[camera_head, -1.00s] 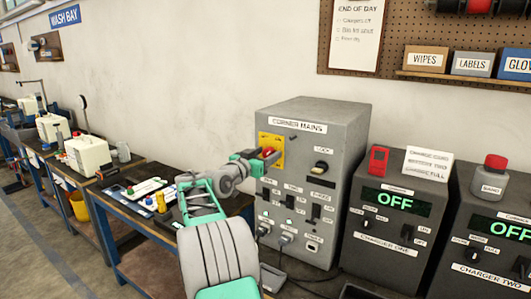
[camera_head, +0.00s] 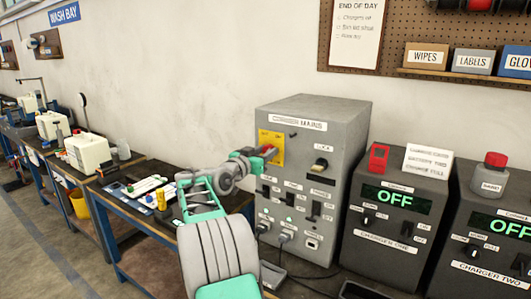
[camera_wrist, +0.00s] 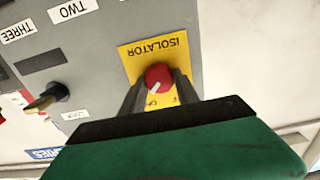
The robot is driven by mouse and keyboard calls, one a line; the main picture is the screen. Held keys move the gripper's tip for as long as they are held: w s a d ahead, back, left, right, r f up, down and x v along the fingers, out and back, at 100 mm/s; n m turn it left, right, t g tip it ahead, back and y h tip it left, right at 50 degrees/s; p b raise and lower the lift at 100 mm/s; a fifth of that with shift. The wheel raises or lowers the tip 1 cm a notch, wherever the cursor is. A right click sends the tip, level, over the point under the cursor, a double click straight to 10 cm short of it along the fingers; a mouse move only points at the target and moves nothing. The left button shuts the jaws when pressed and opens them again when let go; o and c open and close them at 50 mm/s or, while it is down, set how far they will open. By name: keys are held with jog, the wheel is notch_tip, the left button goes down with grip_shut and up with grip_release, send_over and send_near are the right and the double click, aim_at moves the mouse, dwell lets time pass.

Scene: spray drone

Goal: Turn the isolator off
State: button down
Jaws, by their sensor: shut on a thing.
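The isolator is a red round knob (camera_wrist: 158,77) on a yellow plate (camera_wrist: 135,52) marked ISOLATOR, upside down in the wrist view. In the head view the yellow plate (camera_head: 270,147) is on the upper left of the grey CORNER MAINS cabinet's front (camera_head: 296,189). My gripper (camera_wrist: 160,86) is shut on the knob, with a dark finger on each side. A white mark on the knob points to the lower left in the wrist view. Small lettering below the knob is partly hidden by the fingers. In the head view my gripper (camera_head: 268,152) covers most of the knob.
A dark lock knob (camera_head: 320,165) is right of the isolator, with several switches and plugs below. Two charger units, CHARGER ONE (camera_head: 384,238) and CHARGER TWO (camera_head: 485,270), both showing OFF, stand to the right. A blue-framed bench (camera_head: 140,212) is left of the cabinet.

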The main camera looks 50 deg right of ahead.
jog(key=shift+n, duration=0.4)
jog(key=n, duration=0.3)
jog(key=shift+w+n+p, duration=0.1)
jog(key=shift+n+p, duration=0.2)
jog(key=n+p, duration=0.1)
jog(key=n, duration=0.3)
jog(key=shift+n+p, duration=0.3)
jog(key=n+p, duration=0.2)
jog(key=n, duration=0.2)
jog(key=shift+w+n+p, duration=0.1)
jog(key=shift+n+p, duration=0.2)
jog(key=shift+f+n+p, duration=0.15)
jog(key=shift+n+p, duration=1.15)
jog(key=shift+n, duration=0.9)
jog(key=c, duration=0.9)
grip_release()
